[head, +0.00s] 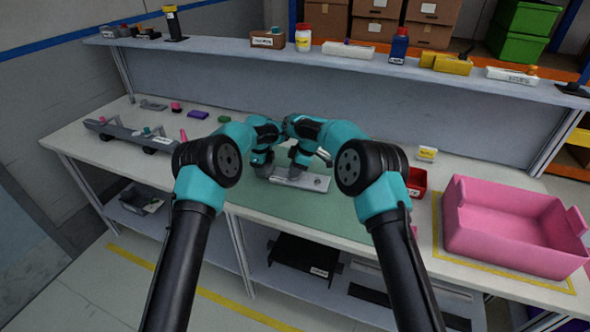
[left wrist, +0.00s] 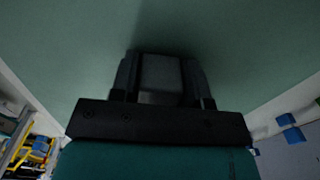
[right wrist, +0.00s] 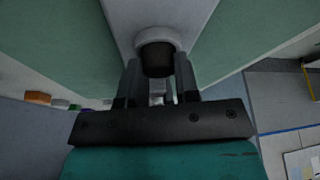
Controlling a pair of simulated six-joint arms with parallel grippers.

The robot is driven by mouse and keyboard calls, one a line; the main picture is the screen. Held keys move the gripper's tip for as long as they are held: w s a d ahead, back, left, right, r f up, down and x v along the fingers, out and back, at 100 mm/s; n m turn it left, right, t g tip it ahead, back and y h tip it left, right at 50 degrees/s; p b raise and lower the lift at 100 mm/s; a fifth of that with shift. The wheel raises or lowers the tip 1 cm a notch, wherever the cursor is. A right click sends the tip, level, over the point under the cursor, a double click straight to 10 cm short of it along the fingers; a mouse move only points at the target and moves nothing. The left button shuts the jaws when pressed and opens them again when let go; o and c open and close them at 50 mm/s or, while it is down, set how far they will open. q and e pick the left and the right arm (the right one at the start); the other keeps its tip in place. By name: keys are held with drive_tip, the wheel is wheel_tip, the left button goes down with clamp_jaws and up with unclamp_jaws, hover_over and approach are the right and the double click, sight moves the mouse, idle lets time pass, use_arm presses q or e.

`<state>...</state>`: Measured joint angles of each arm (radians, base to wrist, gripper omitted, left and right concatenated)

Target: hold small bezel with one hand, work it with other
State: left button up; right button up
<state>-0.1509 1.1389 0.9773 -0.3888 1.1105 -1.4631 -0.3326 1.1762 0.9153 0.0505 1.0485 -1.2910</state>
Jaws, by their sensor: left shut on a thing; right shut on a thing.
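The small bezel (head: 312,185) is a long light-grey piece with a round feature near its right end, lying on the green mat (head: 270,200). My left gripper (head: 262,170) is at the bezel's left end. In the left wrist view its fingers (left wrist: 160,75) are closed on a grey part, which I take as the bezel's end. My right gripper (head: 295,172) is over the bezel's middle. In the right wrist view its fingers (right wrist: 158,75) are shut around a dark round knob (right wrist: 157,58) with a pale ring, on the bezel's face (right wrist: 150,15). The fingers hide parts of both contacts.
A pink bin (head: 510,232) and a red bin (head: 416,182) stand to the right. A dark grey dashboard part (head: 130,135) with small coloured pieces lies at the left. A raised shelf (head: 250,62) with bottles and boxes runs along the back.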

drive_tip(key=shift+r, duration=0.2)
drive_tip(key=shift+r, duration=2.9)
use_arm(q)
drive_tip(key=o, duration=1.3)
drive_tip(key=shift+r, duration=4)
use_arm(e)
drive_tip(key=shift+f, duration=0.1)
